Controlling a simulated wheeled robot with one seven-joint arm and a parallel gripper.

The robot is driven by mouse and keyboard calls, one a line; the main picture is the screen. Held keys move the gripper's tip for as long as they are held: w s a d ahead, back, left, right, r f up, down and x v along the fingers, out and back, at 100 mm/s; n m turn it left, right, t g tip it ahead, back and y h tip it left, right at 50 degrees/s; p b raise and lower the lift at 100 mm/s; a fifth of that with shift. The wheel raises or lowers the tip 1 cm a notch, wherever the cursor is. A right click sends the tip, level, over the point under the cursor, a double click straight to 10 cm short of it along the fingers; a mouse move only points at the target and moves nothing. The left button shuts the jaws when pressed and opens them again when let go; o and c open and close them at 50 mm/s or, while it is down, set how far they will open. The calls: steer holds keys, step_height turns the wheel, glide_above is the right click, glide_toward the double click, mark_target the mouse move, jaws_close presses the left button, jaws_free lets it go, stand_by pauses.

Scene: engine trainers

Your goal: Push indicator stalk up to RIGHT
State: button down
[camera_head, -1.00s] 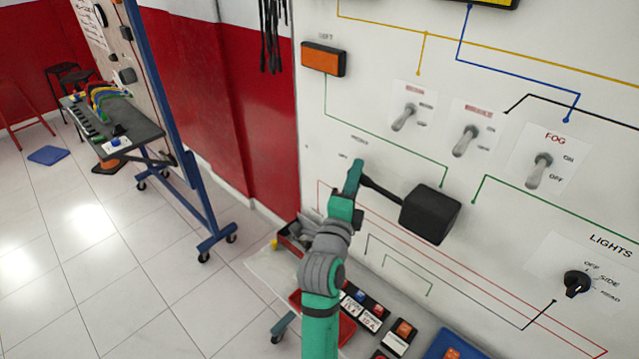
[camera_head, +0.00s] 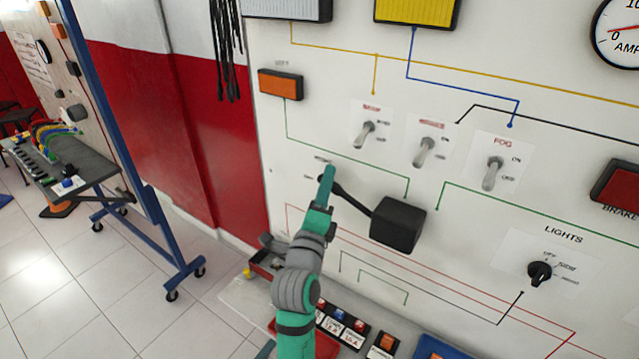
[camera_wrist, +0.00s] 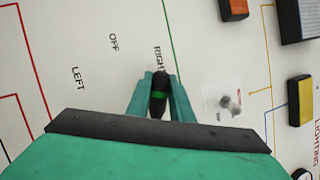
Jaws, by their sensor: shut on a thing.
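The indicator stalk (camera_head: 349,197) is a black lever sticking out to the left from a black box (camera_head: 398,224) on the white panel. My gripper (camera_head: 327,177) is at the stalk's outer end, coming from below. In the wrist view my gripper (camera_wrist: 161,97) is shut on the stalk tip (camera_wrist: 159,92), which is black with a green band. The tip lies beside the printed word RIGHT (camera_wrist: 158,58). The words OFF (camera_wrist: 114,43) and LEFT (camera_wrist: 78,78) stand farther to the left there.
Toggle switches (camera_head: 424,152) sit above the box, and a lights knob (camera_head: 540,273) is to the right. An orange lamp (camera_head: 281,84) is at the upper left. Below are trays and small labelled blocks (camera_head: 343,326). A blue-framed stand (camera_head: 150,200) is at the left.

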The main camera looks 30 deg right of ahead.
steer(key=shift+s+r, duration=0.1)
steer(key=c, duration=1.6)
jaws_free()
steer(key=shift+d, duration=0.1)
steer(key=shift+o, duration=0.2)
steer(key=shift+s+a, duration=0.2)
steer(key=shift+a, duration=0.15)
steer(key=v, duration=1)
